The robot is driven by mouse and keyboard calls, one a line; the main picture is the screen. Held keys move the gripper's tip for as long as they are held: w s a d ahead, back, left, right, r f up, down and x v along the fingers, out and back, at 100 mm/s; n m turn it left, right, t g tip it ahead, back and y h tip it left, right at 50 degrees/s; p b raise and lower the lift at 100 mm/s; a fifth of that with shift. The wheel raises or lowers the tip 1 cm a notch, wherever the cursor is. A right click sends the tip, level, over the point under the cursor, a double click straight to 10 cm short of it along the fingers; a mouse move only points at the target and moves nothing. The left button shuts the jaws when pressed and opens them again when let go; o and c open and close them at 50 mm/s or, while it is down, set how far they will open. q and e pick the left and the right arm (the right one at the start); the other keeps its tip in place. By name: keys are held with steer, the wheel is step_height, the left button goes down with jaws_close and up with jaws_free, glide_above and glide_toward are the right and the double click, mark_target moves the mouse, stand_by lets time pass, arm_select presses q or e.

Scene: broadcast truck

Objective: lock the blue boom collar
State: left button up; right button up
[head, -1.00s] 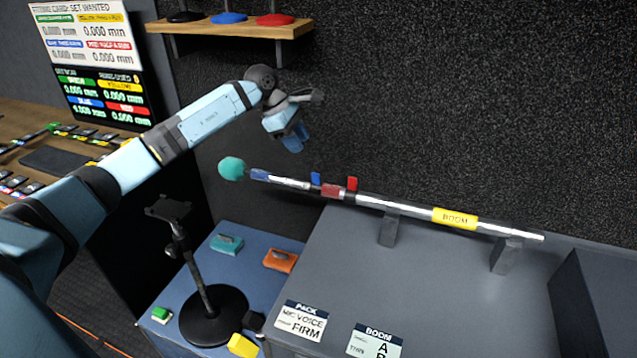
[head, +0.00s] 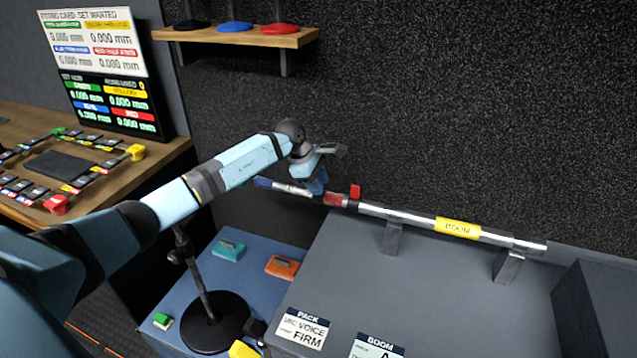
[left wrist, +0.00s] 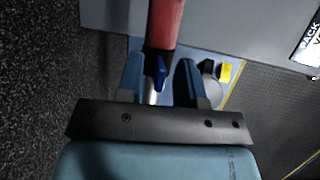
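The boom pole (head: 385,213) lies on grey supports, slanting across the head view. It has a blue band (head: 262,183) near its left end, a red band (head: 335,199) and a red lever (head: 354,192). The blue collar's lever (left wrist: 159,70) shows in the left wrist view, standing off the pole beside the red band (left wrist: 164,22). My left gripper (head: 318,185) is over the pole here and hides this lever in the head view. In the wrist view its fingers (left wrist: 161,72) are open, one each side of the lever, with gaps. My right gripper is out of view.
A grey bench (head: 430,290) carries the pole's supports and printed cards. A lower blue table (head: 250,250) holds a stand with a round black base (head: 215,322) and small coloured blocks. A dark wall rises behind the pole. A wooden shelf (head: 240,38) hangs above left.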

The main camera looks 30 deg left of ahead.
arm_select(q)
steer(key=shift+f, duration=0.1)
jaws_close()
steer(key=shift+w+a+n+g+b, duration=0.1)
steer(key=shift+w+n+g+b, duration=0.2)
steer(key=shift+w+g+b, duration=0.5)
steer(key=shift+s+g, duration=0.25)
steer(key=shift+g, duration=0.05)
steer(key=shift+p, duration=0.3)
jaws_free()
steer(key=shift+h, duration=0.3)
steer(key=v, duration=1.4)
steer(key=shift+b, duration=0.3)
